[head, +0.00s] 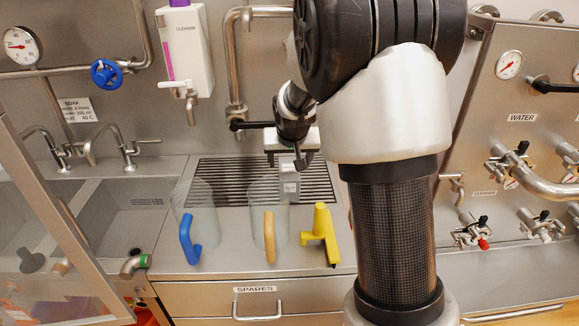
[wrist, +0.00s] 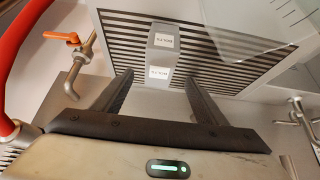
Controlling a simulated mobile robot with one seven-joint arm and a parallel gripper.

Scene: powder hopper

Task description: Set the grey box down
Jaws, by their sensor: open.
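The small grey box (head: 289,187) with white labels stands on the dark slatted drain grate (head: 217,180) in the head view. In the wrist view the box (wrist: 161,57) appears beyond the fingertips, in line with the gap between them, over the slats (wrist: 225,68). My gripper (head: 288,162) is just above the box in the head view, its fingers pointing down. In the wrist view my gripper (wrist: 159,80) has its two dark fingers wide apart, with nothing held between them. The lower part of the box is partly hidden behind a clear jug.
A clear jug with a blue handle (head: 188,240), one with an orange handle (head: 269,237) and a yellow tool (head: 323,233) stand in front of the grate. A tap (head: 240,124) and a cleaner dispenser (head: 184,50) are behind. A sink (head: 130,202) is left.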

